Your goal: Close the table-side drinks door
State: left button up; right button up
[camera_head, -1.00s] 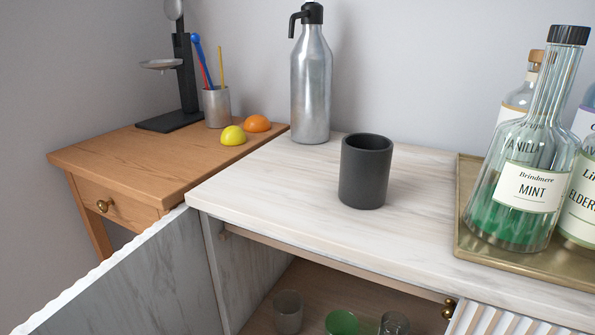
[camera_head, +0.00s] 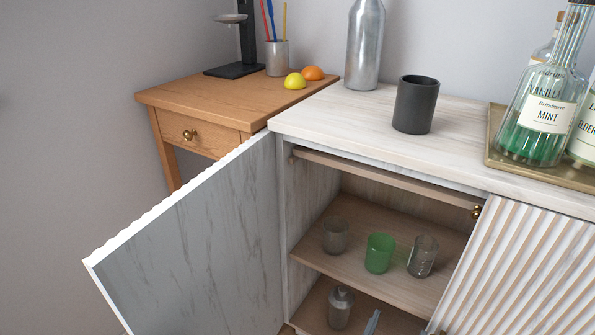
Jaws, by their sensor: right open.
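The table-side drinks door (camera_head: 200,255) is the left door of the pale cabinet, beside the wooden table. It stands wide open, swung out to the left, with its grey-veined inner face showing and its fluted outer face turned away. Its hinge side meets the cabinet's left front edge. Its lower part is cut off by the frame. Only what look like small tips of my right gripper (camera_head: 402,328) show at the bottom edge, apart, in front of the lower shelf and clear of the door. My left gripper is not in view.
The fluted right door (camera_head: 525,270) is shut. A dark cup (camera_head: 415,104), steel bottle (camera_head: 365,45) and bottle tray (camera_head: 510,163) stand on top. A wooden table (camera_head: 205,95) is behind the door.

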aim_at(206, 259)
jog(key=k+j, duration=0.75)
jog(key=k, duration=0.05)
